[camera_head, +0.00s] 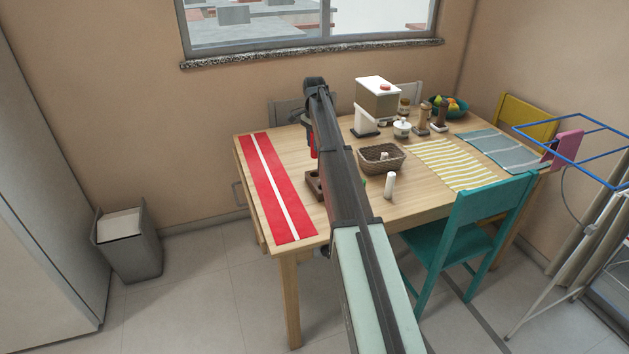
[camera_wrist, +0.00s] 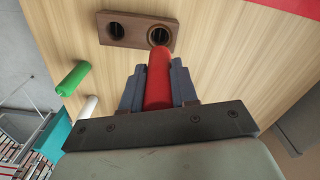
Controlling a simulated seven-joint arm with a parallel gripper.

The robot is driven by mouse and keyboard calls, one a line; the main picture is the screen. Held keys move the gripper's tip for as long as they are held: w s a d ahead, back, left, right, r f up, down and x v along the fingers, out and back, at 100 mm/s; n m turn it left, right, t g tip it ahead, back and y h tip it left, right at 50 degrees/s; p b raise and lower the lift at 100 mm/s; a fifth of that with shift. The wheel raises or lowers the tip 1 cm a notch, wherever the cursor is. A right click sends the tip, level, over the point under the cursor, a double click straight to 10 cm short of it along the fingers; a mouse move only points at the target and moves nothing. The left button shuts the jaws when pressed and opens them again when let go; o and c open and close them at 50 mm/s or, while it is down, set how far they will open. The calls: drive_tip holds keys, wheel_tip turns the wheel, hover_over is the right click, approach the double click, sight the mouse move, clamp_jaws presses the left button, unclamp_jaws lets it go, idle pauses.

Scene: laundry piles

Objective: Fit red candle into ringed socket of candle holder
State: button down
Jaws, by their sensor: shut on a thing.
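My gripper (camera_wrist: 158,72) is shut on the red candle (camera_wrist: 159,82), which stands out beyond the fingertips. In the head view the red candle (camera_head: 313,150) hangs over the table, mostly beside my arm. The brown candle holder (camera_wrist: 124,30) has two dark round sockets in the wrist view. The socket on the right (camera_wrist: 159,36) shows a light ring around its edge. The candle's far end appears just below this socket in the picture; the gap in depth is hard to judge. In the head view the holder (camera_head: 314,184) is partly hidden behind my arm.
A green candle (camera_wrist: 73,79) and a white candle (camera_wrist: 88,108) stand on the table (camera_head: 345,224). A wicker basket (camera_head: 381,166) is right of my arm, a red runner (camera_head: 262,172) left of it. A teal chair (camera_head: 472,225) stands at the front.

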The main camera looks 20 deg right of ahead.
drive_tip(key=shift+f+m, duration=0.2)
drive_tip(key=shift+m, duration=0.1)
drive_tip(key=shift+f, duration=0.35)
wheel_tip(320, 180, down, 9)
drive_tip(key=shift+r, duration=0.1)
drive_tip(key=shift+f, duration=0.2)
drive_tip(key=c, duration=0.9)
unclamp_jaws()
drive_tip(key=shift+o, duration=0.2)
drive_tip(key=shift+r, duration=0.1)
wheel_tip(320, 180, up, 12)
drive_tip(key=shift+r, duration=0.1)
